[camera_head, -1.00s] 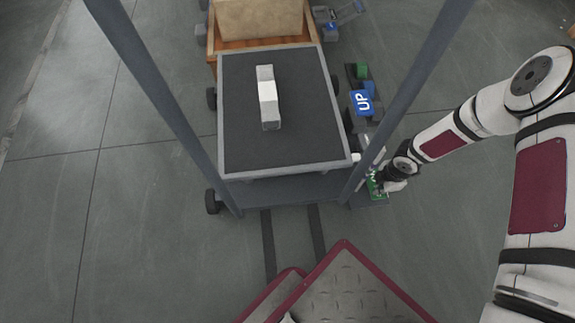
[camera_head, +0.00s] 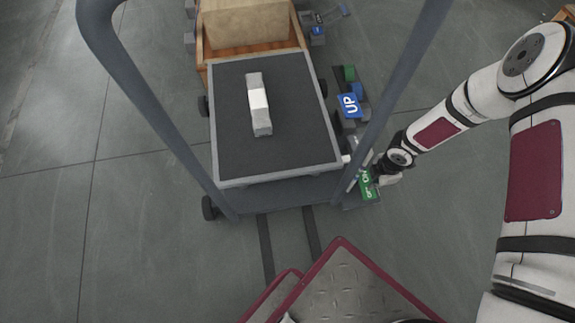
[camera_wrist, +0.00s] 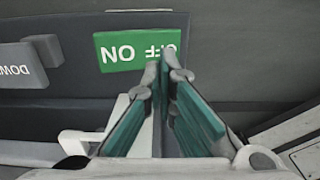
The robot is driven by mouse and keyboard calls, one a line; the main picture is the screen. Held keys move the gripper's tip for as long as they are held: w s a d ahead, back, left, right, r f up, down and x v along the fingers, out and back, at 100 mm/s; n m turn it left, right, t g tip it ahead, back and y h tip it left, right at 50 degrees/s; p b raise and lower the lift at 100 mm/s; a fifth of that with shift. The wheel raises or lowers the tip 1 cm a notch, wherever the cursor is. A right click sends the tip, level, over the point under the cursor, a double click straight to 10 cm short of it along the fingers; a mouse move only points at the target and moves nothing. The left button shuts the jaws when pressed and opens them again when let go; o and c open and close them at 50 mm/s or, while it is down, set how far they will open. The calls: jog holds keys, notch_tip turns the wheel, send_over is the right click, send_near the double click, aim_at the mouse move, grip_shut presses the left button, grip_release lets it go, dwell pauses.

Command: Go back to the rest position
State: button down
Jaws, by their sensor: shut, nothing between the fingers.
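My arm reaches from the right in the head view. My gripper (camera_wrist: 160,72) is shut and empty; in the wrist view its green-padded fingers meet at the tips. The tips sit just in front of a green ON/OFF switch (camera_wrist: 122,52) and hide part of its OFF end. I cannot tell whether they touch it.
A lift cart with a dark platform (camera_head: 235,140) carries a grey and white bar (camera_head: 259,104). A blue UP button (camera_head: 350,106) is on its right side. A grey DOWN button (camera_wrist: 18,65) is left of the switch. An orange crate (camera_head: 304,35) stands behind. Floor at left is clear.

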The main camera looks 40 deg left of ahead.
jog(key=shift+r+p, duration=0.45)
jog(key=shift+r, duration=0.55)
